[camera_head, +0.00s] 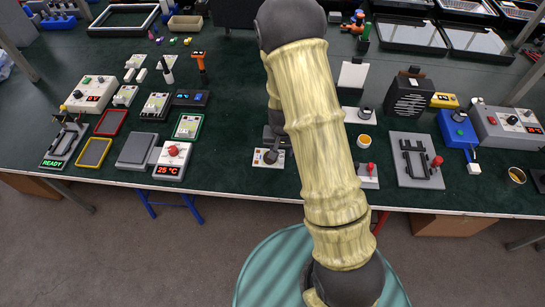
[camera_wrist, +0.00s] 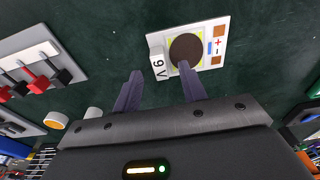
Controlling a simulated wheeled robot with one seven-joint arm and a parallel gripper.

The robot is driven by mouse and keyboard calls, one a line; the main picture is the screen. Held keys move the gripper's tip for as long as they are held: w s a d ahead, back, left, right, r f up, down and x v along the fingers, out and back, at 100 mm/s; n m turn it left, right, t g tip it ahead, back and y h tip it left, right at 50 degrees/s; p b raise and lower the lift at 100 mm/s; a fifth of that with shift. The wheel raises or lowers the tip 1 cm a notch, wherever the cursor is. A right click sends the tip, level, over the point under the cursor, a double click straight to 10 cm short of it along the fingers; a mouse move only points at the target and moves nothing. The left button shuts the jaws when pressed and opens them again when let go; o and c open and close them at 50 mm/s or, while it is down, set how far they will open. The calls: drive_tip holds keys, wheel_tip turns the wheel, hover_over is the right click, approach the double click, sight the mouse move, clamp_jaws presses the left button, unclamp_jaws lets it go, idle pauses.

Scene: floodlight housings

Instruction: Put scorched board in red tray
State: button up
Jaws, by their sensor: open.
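The scorched board (camera_wrist: 186,47) is a small white board with a large dark brown round patch, a "9 V" block and plus and minus marks. In the head view the board (camera_head: 262,162) lies on the dark green table near its front edge. My gripper (camera_wrist: 160,70) is open and empty above it; the right finger overlaps the board's edge in the wrist view, and contact cannot be told. In the head view my arm hides most of the gripper. The red tray (camera_head: 122,114), a shallow red-rimmed tray, lies on the left of the table and looks empty.
A green-rimmed tray (camera_head: 176,135) holds a board. A box reading 25 °C (camera_head: 172,161) stands between my gripper and the trays. A joystick unit (camera_head: 368,178) is to the right.

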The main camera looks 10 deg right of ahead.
drive_tip(key=shift+w+f, duration=0.15)
drive_tip(key=shift+f, duration=0.8)
clamp_jaws()
drive_tip(key=shift+r, duration=0.1)
wheel_tip(320, 180, up, 10)
idle(0.6)
